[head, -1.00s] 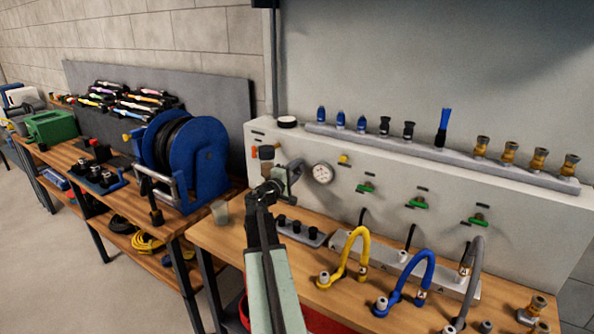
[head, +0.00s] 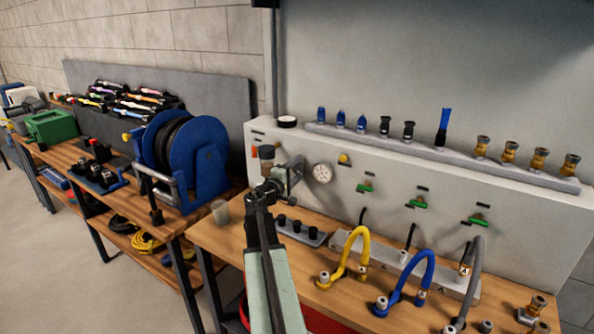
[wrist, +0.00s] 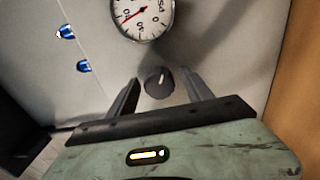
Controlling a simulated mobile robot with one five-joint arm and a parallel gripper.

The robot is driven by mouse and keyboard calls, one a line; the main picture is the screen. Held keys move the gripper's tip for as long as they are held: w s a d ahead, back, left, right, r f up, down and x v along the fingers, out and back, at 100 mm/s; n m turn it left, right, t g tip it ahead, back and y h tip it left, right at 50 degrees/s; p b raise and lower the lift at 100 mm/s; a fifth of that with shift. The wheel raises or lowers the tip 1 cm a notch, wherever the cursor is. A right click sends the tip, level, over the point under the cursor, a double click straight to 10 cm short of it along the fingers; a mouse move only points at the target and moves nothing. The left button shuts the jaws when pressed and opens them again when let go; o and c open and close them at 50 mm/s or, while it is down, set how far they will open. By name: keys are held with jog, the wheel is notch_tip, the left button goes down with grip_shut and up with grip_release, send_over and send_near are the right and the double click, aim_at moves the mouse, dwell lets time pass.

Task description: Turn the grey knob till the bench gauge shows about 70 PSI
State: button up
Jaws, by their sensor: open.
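The dark grey knob (wrist: 158,82) sits on the pale panel in the wrist view, with a light mark on its face. My gripper (wrist: 160,76) is open, with one finger on each side of the knob in the picture and a gap to each. I cannot tell how deep the fingers reach around it. The round white bench gauge (wrist: 141,14) is at the top, partly cut off, its red needle slanting down to the left; I cannot read its value surely. In the head view, the gauge (head: 322,173) is just right of my gripper (head: 298,167), which seems to hide the knob.
The panel (head: 300,150) carries a yellow fitting (head: 344,159) and several green-handled valves (head: 419,203) right of the gauge. Yellow (head: 362,250) and blue (head: 428,275) hoses arch over the bench (head: 345,308).

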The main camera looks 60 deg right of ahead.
jog(key=a, duration=0.7)
jog(key=shift+a+f, duration=0.15)
jog(key=shift+a, duration=0.2)
